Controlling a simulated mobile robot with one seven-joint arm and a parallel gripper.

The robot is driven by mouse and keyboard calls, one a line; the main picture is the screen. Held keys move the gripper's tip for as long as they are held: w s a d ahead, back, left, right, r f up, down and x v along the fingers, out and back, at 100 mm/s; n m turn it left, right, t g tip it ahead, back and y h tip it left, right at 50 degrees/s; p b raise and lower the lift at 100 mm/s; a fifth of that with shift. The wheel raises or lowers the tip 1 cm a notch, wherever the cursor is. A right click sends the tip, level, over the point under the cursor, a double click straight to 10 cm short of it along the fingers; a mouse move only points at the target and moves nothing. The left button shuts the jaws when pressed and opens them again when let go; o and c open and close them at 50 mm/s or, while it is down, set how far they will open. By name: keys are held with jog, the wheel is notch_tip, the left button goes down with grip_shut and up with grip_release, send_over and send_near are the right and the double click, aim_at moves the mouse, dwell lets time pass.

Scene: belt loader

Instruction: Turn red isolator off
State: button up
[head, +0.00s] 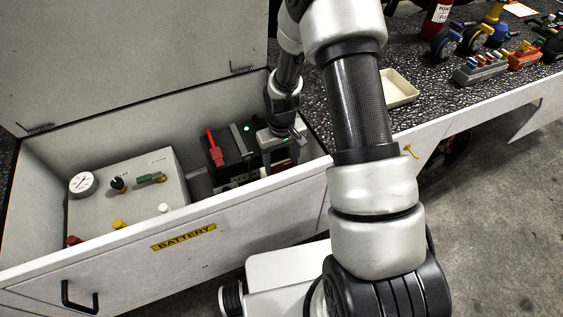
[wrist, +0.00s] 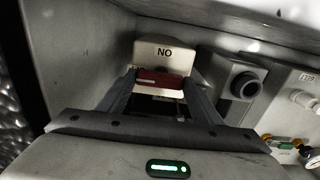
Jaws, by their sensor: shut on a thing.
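My gripper (head: 280,160) reaches down into the right end of the open battery compartment. In the wrist view its two fingers (wrist: 158,88) are closed on a red handle (wrist: 159,78), one finger at each side. The handle lies crosswise under a pale plate (wrist: 164,53) whose letters read "NO" in that view, which could be "ON" seen upside down. The handle's base is dark and partly hidden by my gripper. In the head view my gripper and arm cover most of this spot, and I cannot tell how far the handle is turned.
The compartment's front wall (head: 215,235) bears a yellow battery label (head: 184,237). Left of my gripper stand a black unit with a red lever (head: 215,148) and a grey box (head: 120,190) with a gauge and knobs. A cream tray (head: 398,88) lies on the counter.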

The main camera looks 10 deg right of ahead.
aim_at(282, 165)
jog(key=o, duration=1.1)
jog(key=shift+c, duration=0.2)
jog(key=shift+r, duration=0.1)
notch_tip(282, 165, up, 17)
jog(key=p, duration=0.3)
jog(key=shift+r, duration=0.15)
